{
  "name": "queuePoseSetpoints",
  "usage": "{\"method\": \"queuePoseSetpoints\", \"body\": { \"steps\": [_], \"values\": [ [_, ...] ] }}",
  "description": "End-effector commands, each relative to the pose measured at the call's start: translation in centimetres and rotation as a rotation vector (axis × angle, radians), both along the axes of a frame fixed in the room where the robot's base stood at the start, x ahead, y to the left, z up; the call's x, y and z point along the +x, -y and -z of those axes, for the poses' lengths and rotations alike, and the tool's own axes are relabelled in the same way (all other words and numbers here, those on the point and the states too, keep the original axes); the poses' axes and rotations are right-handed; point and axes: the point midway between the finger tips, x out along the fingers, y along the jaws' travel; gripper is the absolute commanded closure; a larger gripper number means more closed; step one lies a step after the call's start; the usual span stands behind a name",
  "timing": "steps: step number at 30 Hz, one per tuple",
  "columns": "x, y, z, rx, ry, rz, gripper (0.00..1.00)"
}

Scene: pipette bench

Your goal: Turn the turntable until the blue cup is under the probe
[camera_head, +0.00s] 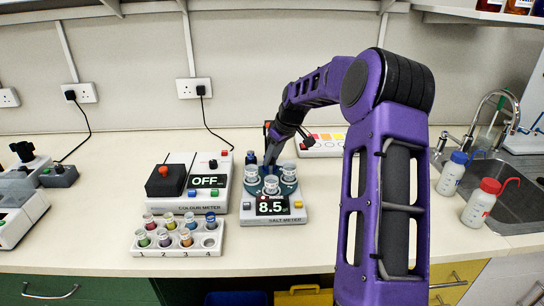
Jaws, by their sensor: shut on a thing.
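The salt meter (293,213) stands on the bench in the head view, its display reading 8.5. On top of it is the teal turntable (287,188), with several pale, clear-looking cups around its rim, one at the front (271,185). My gripper (270,165) points down at the middle of the turntable, between the cups, and is shut on what looks like its central knob, mostly hidden by the fingers. A small dark blue part (252,157) stands at the back left; I cannot tell if it is the probe or the blue cup.
The colour meter (209,198), reading OFF, stands close on the left. In front of it is a numbered rack (178,251) of coloured vials. Two wash bottles (481,203) and a sink (510,185) are at the right. Bare bench lies at the front.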

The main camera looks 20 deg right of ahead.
Motion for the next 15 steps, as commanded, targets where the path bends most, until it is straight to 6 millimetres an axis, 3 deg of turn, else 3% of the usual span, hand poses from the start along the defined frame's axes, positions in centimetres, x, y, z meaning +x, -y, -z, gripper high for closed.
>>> {"method": "queuePoseSetpoints", "body": {
  "steps": [3, 4, 8, 15],
  "values": [
    [0.07, 0.02, -0.09, -0.001, 0.003, 0.001, 1.00],
    [0.06, 0.03, -0.08, -0.001, 0.003, 0.001, 0.60],
    [0.05, 0.01, -0.06, 0.000, 0.001, 0.000, 0.36],
    [0.03, 0.00, -0.02, 0.000, 0.001, 0.001, 0.34]
  ]
}}
